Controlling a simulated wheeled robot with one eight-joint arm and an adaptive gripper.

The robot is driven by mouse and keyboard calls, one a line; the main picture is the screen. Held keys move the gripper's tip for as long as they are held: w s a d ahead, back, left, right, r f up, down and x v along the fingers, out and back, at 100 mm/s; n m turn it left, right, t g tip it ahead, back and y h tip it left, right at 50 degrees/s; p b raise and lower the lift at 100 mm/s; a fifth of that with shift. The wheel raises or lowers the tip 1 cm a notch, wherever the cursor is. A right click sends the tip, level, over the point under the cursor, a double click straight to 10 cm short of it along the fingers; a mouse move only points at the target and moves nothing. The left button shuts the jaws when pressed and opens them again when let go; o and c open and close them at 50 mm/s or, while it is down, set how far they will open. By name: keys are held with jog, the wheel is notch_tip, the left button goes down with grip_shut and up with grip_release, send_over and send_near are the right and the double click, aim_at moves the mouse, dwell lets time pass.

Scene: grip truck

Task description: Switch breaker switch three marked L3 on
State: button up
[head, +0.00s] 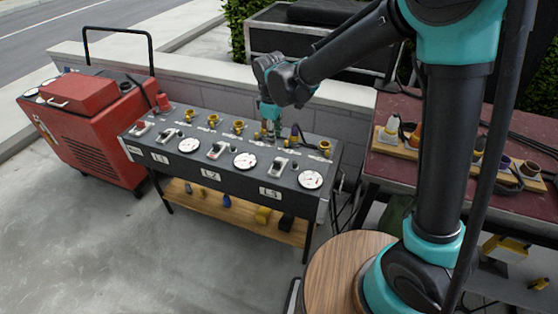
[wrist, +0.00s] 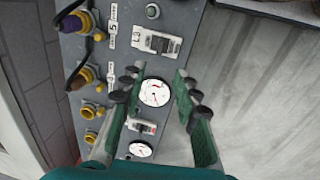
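In the head view my gripper (head: 268,126) is over the panel's back part.
Other breaker switches (head: 217,150) and gauges (head: 244,160) line the panel, with yellow sockets (head: 187,119) behind them. A plugged purple connector (wrist: 73,23) stands at the upper left of the wrist view. A red generator (head: 90,130) is left; a red-topped table (head: 400,160) is right.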

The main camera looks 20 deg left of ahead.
aim_at(277, 161)
jog(key=f, duration=0.4)
jog(key=w+f, duration=0.1)
jog(key=f, duration=0.8)
jog(key=shift+w+f, duration=0.3)
jog(key=shift+f, duration=0.1)
grip_shut()
